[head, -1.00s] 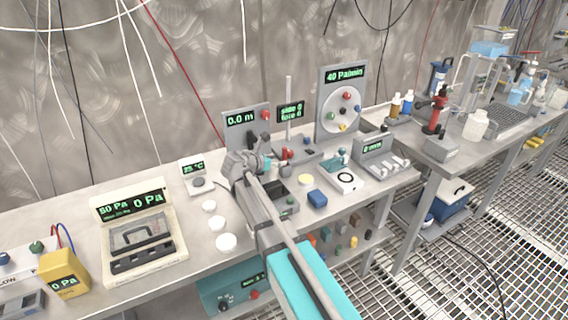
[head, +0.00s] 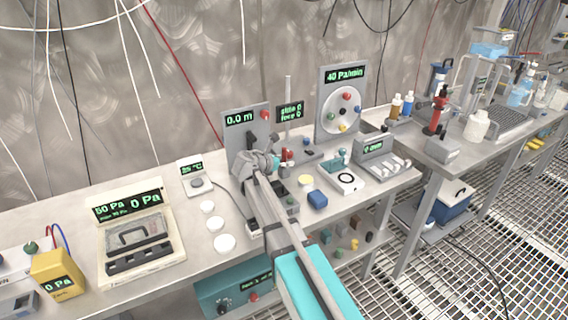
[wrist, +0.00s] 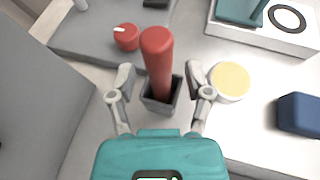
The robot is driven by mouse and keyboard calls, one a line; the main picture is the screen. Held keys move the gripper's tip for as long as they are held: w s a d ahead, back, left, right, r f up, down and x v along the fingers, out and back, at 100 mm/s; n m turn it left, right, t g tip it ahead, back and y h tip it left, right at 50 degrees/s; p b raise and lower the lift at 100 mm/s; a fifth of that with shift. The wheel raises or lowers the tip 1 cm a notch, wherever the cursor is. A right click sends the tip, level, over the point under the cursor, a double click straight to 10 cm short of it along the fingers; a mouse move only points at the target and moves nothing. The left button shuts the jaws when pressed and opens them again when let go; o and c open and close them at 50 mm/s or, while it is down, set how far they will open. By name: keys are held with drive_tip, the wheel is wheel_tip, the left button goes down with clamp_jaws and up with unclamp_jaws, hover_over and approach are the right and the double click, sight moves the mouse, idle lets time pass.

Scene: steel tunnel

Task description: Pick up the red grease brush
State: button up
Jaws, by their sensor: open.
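The red grease brush (wrist: 157,62) shows in the wrist view as a thick red handle standing in a small dark grey square holder (wrist: 161,97). Its lower end is hidden inside the holder. My gripper (wrist: 162,88) is open, with one finger on each side of the handle and holder in the picture. Gaps show on both sides, and I see no contact. In the head view my gripper (head: 262,162) is over the middle of the bench, and my arm hides much of the area around the holder.
In the wrist view a red knob (wrist: 126,37) on a grey base is behind the brush. A yellow-topped white disc (wrist: 230,81) is close to the right finger, with a blue block (wrist: 299,114) beyond. A grey panel (wrist: 42,95) stands at the left.

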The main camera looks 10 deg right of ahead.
sight(284, 148)
drive_tip(key=shift+c, duration=0.2)
clamp_jaws()
drive_tip(key=shift+d+r, duration=0.1)
drive_tip(key=shift+r, duration=0.05)
wheel_tip(284, 148, up, 10)
drive_tip(key=p, duration=1)
idle(0.7)
